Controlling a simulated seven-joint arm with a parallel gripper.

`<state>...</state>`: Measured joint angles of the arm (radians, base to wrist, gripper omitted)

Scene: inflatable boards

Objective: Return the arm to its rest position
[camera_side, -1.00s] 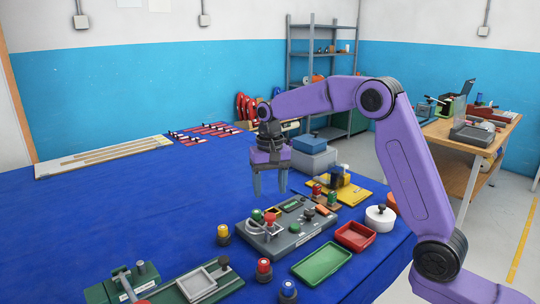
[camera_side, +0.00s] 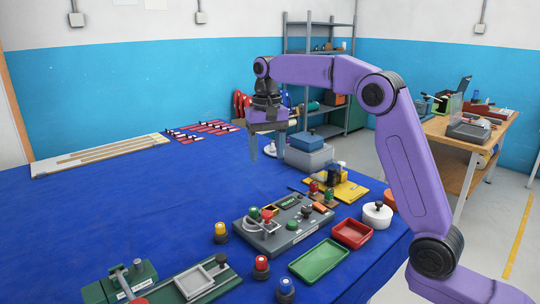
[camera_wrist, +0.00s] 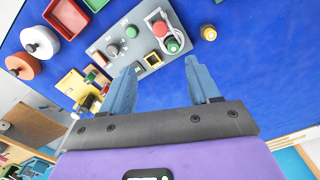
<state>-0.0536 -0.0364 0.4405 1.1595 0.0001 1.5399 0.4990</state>
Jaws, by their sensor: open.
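My arm is purple with dark joints and reaches in from the right in the side view. My gripper (camera_side: 267,148) hangs above the blue table (camera_side: 120,215), fingers pointing down, apart and empty. It is behind and above the grey control panel (camera_side: 284,225), touching nothing. In the wrist view my gripper's blue fingers (camera_wrist: 158,85) are spread apart. The grey panel (camera_wrist: 112,38), with its buttons and red-and-green knobs, shows beyond them.
A green tray (camera_side: 320,262), a red tray (camera_side: 352,234) and a white round pot (camera_side: 378,214) stand at the front right. A grey box (camera_side: 305,155) is close to the gripper's right. A long board (camera_side: 100,156) lies at the back left. The table's left middle is clear.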

